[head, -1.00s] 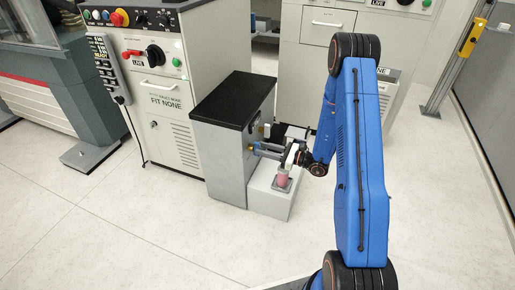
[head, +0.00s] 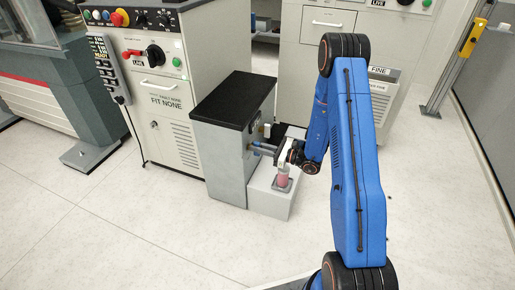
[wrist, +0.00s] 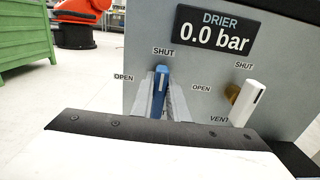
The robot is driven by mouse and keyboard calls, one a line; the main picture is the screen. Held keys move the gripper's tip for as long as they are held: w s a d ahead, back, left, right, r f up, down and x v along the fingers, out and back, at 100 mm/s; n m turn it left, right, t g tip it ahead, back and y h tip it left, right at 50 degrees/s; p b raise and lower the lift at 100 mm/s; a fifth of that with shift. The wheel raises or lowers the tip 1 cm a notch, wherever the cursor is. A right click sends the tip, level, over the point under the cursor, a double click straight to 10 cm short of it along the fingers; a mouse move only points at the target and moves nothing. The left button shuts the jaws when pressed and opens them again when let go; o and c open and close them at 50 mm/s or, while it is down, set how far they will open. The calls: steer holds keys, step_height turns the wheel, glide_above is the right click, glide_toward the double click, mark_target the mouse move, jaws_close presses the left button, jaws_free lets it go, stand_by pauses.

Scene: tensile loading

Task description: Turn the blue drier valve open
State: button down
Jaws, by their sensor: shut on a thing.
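The blue drier valve handle (wrist: 159,92) is in the middle of the wrist view, on a grey panel. It points up toward a SHUT label, nearly upright, with an OPEN label to its left. My gripper (wrist: 160,98) has its grey fingers on both sides of the handle and is shut on it. The drier display (wrist: 213,36) above reads 0.0 bar. In the head view, the drier box (head: 222,160) is grey with a black top, and my gripper (head: 270,151) reaches its right face. The handle's lower part is hidden by my gripper.
A white vent handle (wrist: 246,103) stands close to the right of the blue one. A reddish cylinder (head: 283,178) stands on a low pale block (head: 268,200) beneath my gripper. A cabinet (head: 165,110) stands behind the drier. The floor in front is clear.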

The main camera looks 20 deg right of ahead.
steer(key=n, duration=0.4)
steer(key=shift+s+a+f+n, duration=0.1)
steer(key=shift+s+a+n, duration=0.1)
steer(key=shift+n, duration=0.1)
steer(key=n, duration=0.4)
steer(key=shift+s+f+n, duration=0.15)
steer(key=shift+n, duration=0.15)
steer(key=shift+s+a+f+n, duration=0.1)
steer(key=shift+f+n, duration=0.05)
steer(key=shift+n, duration=1.3)
steer(key=shift+s+f+n, duration=0.1)
steer(key=shift+n, duration=1.4)
steer(key=shift+a+f+n, duration=0.1)
steer(key=shift+f+n, duration=0.05)
steer(key=shift+n, duration=1.3)
steer(key=c, duration=1.7)
jaws_free()
steer(key=shift+d, duration=0.1)
